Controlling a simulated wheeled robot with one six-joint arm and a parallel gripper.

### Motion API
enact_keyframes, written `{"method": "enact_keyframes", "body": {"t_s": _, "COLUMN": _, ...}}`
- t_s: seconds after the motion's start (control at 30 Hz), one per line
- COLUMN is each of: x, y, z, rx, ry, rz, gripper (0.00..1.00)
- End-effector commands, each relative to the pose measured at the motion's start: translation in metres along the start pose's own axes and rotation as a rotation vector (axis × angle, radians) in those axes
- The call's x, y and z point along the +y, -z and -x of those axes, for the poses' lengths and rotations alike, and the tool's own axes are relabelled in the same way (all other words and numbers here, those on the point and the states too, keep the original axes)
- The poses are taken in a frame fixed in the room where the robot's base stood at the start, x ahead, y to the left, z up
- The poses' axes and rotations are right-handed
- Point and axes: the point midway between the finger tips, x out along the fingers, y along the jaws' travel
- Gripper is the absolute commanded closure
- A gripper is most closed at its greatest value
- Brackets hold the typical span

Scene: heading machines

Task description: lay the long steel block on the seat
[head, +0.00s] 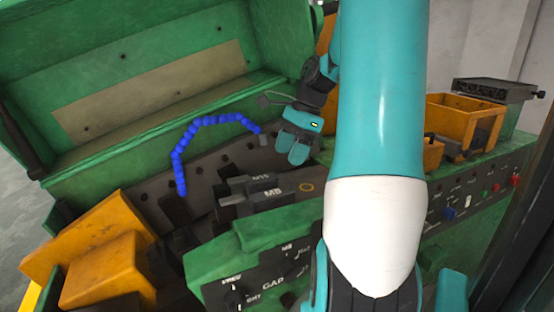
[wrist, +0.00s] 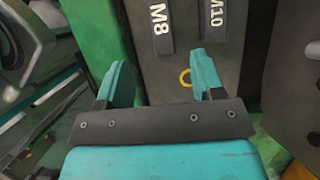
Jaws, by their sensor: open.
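Dark steel blocks lie on the machine bed; one marked M8 (head: 272,193) shows in the head view, with another close behind it. In the wrist view the M8 block (wrist: 158,28) and the M10 block (wrist: 214,20) lie side by side, apart, beyond my fingertips. I cannot tell which block is the long one. The seat is not clearly identifiable; a yellow ring (wrist: 185,78) marks the dark plate near the blocks. My gripper (head: 299,154) is above the bed, behind the blocks in the head view. In the wrist view my gripper (wrist: 161,76) is open, with nothing between its fingers.
A blue jointed hose (head: 178,158) arches over the bed at left. A raised green cover (head: 130,70) stands behind. Orange parts (head: 105,260) are at lower left. A green control panel (head: 265,280) is in front. An orange bin (head: 465,120) stands at right.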

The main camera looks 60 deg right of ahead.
Motion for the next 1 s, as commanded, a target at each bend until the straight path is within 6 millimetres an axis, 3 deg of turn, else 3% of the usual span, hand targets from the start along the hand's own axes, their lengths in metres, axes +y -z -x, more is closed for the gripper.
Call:
{"method": "enact_keyframes", "body": {"t_s": 0.17, "x": 0.000, "y": -0.001, "z": 0.003, "rx": 0.000, "ry": 0.000, "rz": 0.006, "gripper": 0.38}}
{"method": "enact_keyframes", "body": {"t_s": 0.27, "x": 0.001, "y": -0.018, "z": -0.003, "rx": 0.003, "ry": -0.009, "rz": 0.088, "gripper": 0.38}}
{"method": "enact_keyframes", "body": {"t_s": 0.37, "x": 0.005, "y": -0.059, "z": -0.016, "rx": 0.005, "ry": -0.030, "rz": 0.304, "gripper": 0.38}}
{"method": "enact_keyframes", "body": {"t_s": 0.47, "x": 0.024, "y": -0.118, "z": -0.038, "rx": 0.002, "ry": -0.063, "rz": 0.653, "gripper": 0.38}}
{"method": "enact_keyframes", "body": {"t_s": 0.6, "x": 0.078, "y": -0.198, "z": -0.069, "rx": -0.025, "ry": -0.111, "rz": 1.234, "gripper": 0.38}}
{"method": "enact_keyframes", "body": {"t_s": 0.7, "x": 0.129, "y": -0.237, "z": -0.087, "rx": -0.062, "ry": -0.139, "rz": 1.647, "gripper": 0.38}}
{"method": "enact_keyframes", "body": {"t_s": 0.8, "x": 0.180, "y": -0.260, "z": -0.100, "rx": -0.110, "ry": -0.156, "rz": 2.026, "gripper": 0.38}}
{"method": "enact_keyframes", "body": {"t_s": 0.9, "x": 0.222, "y": -0.269, "z": -0.107, "rx": -0.158, "ry": -0.163, "rz": 2.332, "gripper": 0.38}}
{"method": "enact_keyframes", "body": {"t_s": 1.0, "x": 0.250, "y": -0.271, "z": -0.112, "rx": -0.198, "ry": -0.162, "rz": 2.543, "gripper": 0.38}}
